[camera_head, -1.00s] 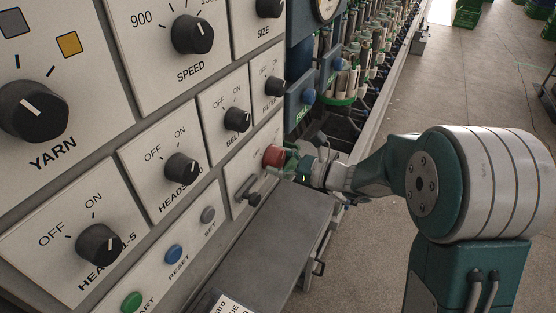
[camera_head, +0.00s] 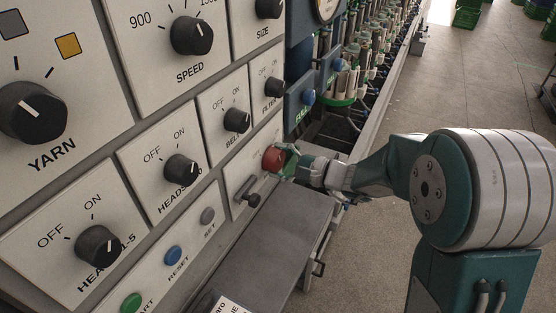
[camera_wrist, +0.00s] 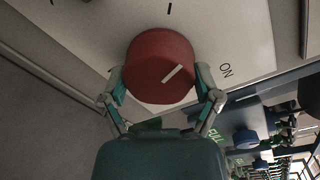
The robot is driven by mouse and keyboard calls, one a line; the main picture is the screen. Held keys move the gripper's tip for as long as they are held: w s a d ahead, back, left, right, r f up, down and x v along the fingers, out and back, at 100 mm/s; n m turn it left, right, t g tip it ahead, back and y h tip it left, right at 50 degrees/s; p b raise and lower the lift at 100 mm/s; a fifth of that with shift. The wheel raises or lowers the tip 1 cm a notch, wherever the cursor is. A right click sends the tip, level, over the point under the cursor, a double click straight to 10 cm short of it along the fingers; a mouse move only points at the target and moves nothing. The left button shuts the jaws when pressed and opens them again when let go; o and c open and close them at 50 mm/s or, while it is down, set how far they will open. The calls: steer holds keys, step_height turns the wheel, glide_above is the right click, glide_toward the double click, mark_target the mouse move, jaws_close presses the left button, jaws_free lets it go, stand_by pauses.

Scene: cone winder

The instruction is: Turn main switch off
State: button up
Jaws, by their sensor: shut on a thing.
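The main switch is a red round knob (camera_head: 272,159) on a pale panel at the right end of the control board. In the wrist view the red knob (camera_wrist: 158,68) fills the upper middle, with a white pointer mark slanting toward the printed ON. My gripper (camera_head: 286,160) is at the knob from the right. In the wrist view my gripper (camera_wrist: 162,88) has one finger on each side of the knob, shut on it.
Black knobs for belt (camera_head: 237,120) and heads (camera_head: 181,168) sit left of the red knob. A small black handle (camera_head: 246,200) is just below it. A grey shelf (camera_head: 270,240) juts out below. Open floor (camera_head: 480,80) lies to the right.

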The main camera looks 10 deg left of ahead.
steer(key=n, duration=0.4)
steer(key=shift+n, duration=0.4)
steer(key=shift+s, duration=0.1)
stand_by(0.3)
steer(key=o, duration=0.9)
steer(key=shift+a, duration=0.1)
steer(key=v, duration=1.2)
steer(key=shift+a, duration=0.1)
